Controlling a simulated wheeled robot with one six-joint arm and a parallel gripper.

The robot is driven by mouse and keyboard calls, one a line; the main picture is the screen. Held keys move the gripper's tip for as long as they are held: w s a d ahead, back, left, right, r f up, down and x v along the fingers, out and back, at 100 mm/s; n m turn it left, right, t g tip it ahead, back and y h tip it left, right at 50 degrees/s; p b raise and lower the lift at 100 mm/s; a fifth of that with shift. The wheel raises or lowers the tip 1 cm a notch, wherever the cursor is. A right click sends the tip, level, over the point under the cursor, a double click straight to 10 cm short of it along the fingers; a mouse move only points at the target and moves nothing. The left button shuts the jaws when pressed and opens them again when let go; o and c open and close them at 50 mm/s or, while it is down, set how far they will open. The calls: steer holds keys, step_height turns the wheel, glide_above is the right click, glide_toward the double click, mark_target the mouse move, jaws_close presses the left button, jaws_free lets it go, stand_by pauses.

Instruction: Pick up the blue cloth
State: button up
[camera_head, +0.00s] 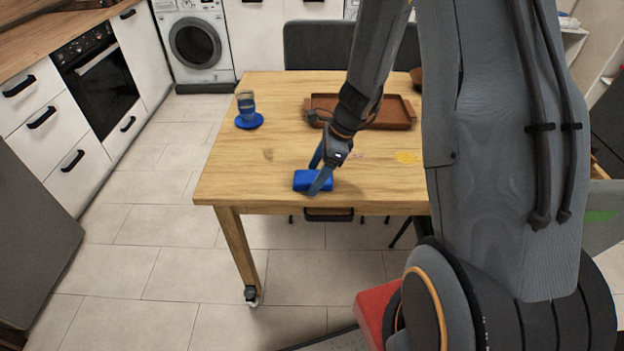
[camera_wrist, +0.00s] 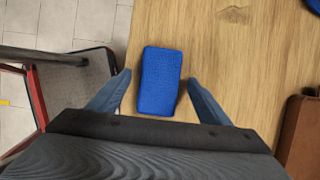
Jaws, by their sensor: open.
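The blue cloth (camera_head: 304,179) is a small folded rectangle lying on the wooden table (camera_head: 225,180) near its front edge. In the wrist view the cloth (camera_wrist: 160,80) lies between my two fingers, with a gap on each side. My gripper (camera_head: 317,179) is open over the cloth, one finger on its far side and one on its near side in the head view. The fingers also show in the wrist view (camera_wrist: 158,88). I cannot tell how high the fingertips are above the tabletop. My finger hides part of the cloth in the head view.
A glass (camera_head: 245,105) stands on a blue saucer (camera_head: 249,121) at the table's left. A brown tray (camera_head: 398,124) lies farther back, behind my wrist. A chair (camera_head: 318,45) stands behind the table. The tabletop left of the cloth is clear.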

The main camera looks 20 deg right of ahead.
steer(key=c, duration=1.2)
step_height(320, 180, up, 10)
